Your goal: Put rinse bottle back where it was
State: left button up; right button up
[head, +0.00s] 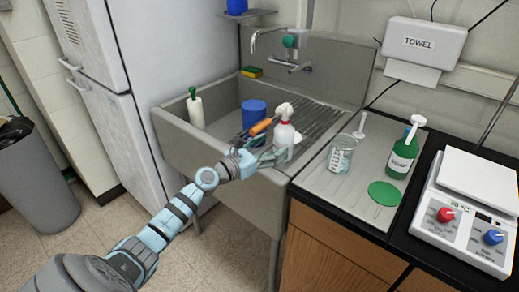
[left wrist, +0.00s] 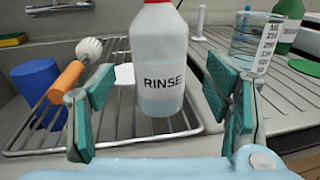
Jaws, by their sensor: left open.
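The rinse bottle (head: 284,137) is white with a red collar and a spray head. It stands upright on the wire rack at the sink's right side. In the left wrist view its RINSE label (left wrist: 162,83) faces me. My left gripper (head: 260,152) is open in front of the bottle. In the left wrist view the bottle shows between the two spread teal fingers (left wrist: 162,100), with a visible gap on each side. How deep it sits between them I cannot tell. The spray head is cut off in that view. My right gripper is not in view.
An orange-handled brush (head: 263,126) lies close left of the bottle, near the left finger. A blue cup (head: 254,113) stands behind it in the sink (head: 192,146). A glass beaker (head: 341,155), green bottle (head: 402,156) and green disc (head: 384,193) are on the drainboard at right.

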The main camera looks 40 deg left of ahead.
pick_arm(q)
jog(key=b+v, duration=0.1)
jog(key=v, duration=0.4)
jog(key=shift+s+a, duration=0.1)
jog(key=shift+s, duration=0.3)
